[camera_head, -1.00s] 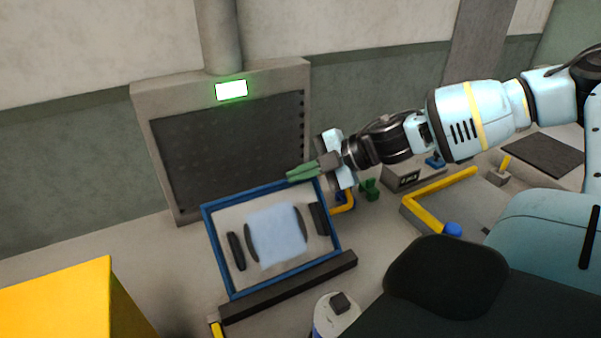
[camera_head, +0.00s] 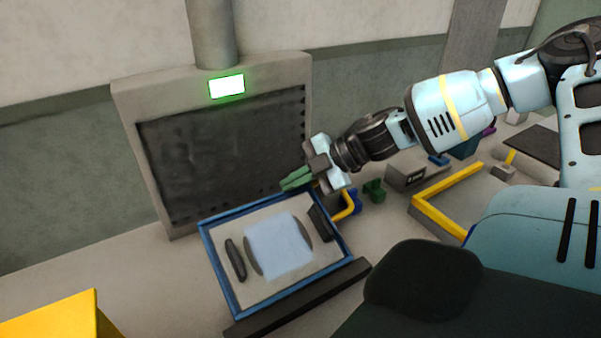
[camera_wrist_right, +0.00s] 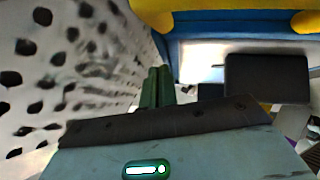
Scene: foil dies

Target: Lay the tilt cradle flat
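The tilt cradle is a blue-framed tray (camera_head: 218,272) with a pale panel, a light-blue sheet (camera_head: 279,246) and dark pads on it. It still slopes, its far edge raised by the dark wall panel. My right gripper (camera_head: 296,179) has green fingers and is at the cradle's far right corner, just above the far edge; I cannot tell whether it touches. In the right wrist view its two fingers (camera_wrist_right: 157,87) lie side by side, with nothing seen between them. A blue edge with yellow parts (camera_wrist_right: 230,20) shows beyond them. My left gripper is not in view.
A grey frame with a dark perforated panel (camera_head: 225,150) and lit green-white sign (camera_head: 227,87) stands behind the cradle. A yellow block (camera_head: 60,318) is at lower left. A yellow bent bar (camera_head: 347,207), green piece (camera_head: 375,190) and yellow-edged tray (camera_head: 440,196) are to the right.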

